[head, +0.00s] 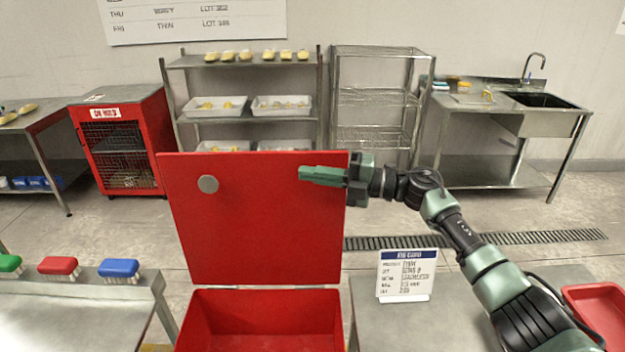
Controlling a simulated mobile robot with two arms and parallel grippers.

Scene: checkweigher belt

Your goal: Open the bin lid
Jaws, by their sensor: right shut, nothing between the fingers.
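The red bin (258,318) stands at the bottom centre, and its inside shows. Its red lid (250,235) stands up at the back, raised and close to vertical, with a round grey knob (208,184) at its upper left. My right gripper (302,174) is shut and empty. It points left in front of the lid's upper right part in the picture; whether it touches the lid I cannot tell. My left gripper is not in view.
A job card (405,272) stands on the grey table right of the bin. A red tray (602,312) is at the lower right. Green, red and blue brushes (118,268) lie on the left bench. Shelves and a sink (545,102) stand along the back wall.

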